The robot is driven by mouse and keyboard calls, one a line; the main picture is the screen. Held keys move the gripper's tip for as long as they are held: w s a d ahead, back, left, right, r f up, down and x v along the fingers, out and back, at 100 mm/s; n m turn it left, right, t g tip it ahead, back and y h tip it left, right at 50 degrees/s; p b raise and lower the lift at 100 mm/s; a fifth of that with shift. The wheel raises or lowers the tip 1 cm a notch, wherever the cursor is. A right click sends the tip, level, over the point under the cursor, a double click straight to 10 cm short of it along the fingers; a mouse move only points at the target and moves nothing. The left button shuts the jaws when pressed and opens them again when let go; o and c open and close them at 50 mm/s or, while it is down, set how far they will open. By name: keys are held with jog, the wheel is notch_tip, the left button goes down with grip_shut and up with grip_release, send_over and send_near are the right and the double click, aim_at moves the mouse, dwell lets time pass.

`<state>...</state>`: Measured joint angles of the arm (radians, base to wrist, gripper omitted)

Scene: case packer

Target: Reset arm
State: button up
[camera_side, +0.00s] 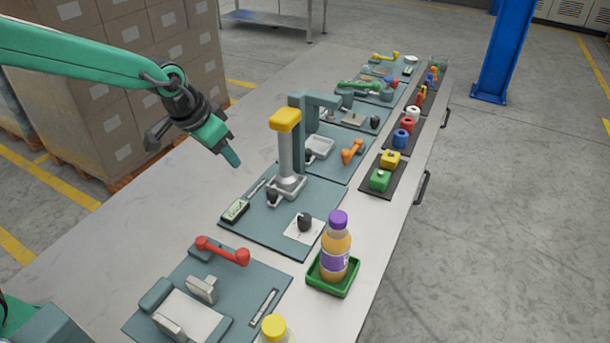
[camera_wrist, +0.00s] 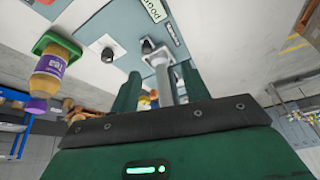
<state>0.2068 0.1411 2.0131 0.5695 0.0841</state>
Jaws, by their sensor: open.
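My green gripper (camera_side: 228,155) hangs in the air over the left part of the table (camera_side: 150,180), angled down and to the right. It is left of the grey post with the yellow top (camera_side: 286,120) and apart from it. In the wrist view my gripper (camera_wrist: 160,72) shows two separated green fingers with nothing held between them. The grey post appears beyond the fingers there, not gripped. From the side, the fingers overlap and the gap between them is hidden.
A bottle with a purple cap (camera_side: 337,245) stands in a green tray (camera_side: 322,287) at the right edge. A red-handled clamp station (camera_side: 222,250) is in front. Coloured blocks and other stations line the far table. Stacked cartons (camera_side: 170,50) stand behind my arm.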

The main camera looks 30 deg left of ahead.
jog(key=s+a+r+n, duration=0.1)
jog(key=s+a+r, duration=0.2)
jog(key=s, duration=0.8)
jog(key=s+a+r+n+t+y, duration=0.1)
jog(key=s+a+r, duration=0.3)
jog(key=s, duration=0.7)
jog(key=shift+s+a+r+n, duration=0.2)
jog(key=shift+a+n, duration=0.5)
jog(key=shift+a, duration=0.5)
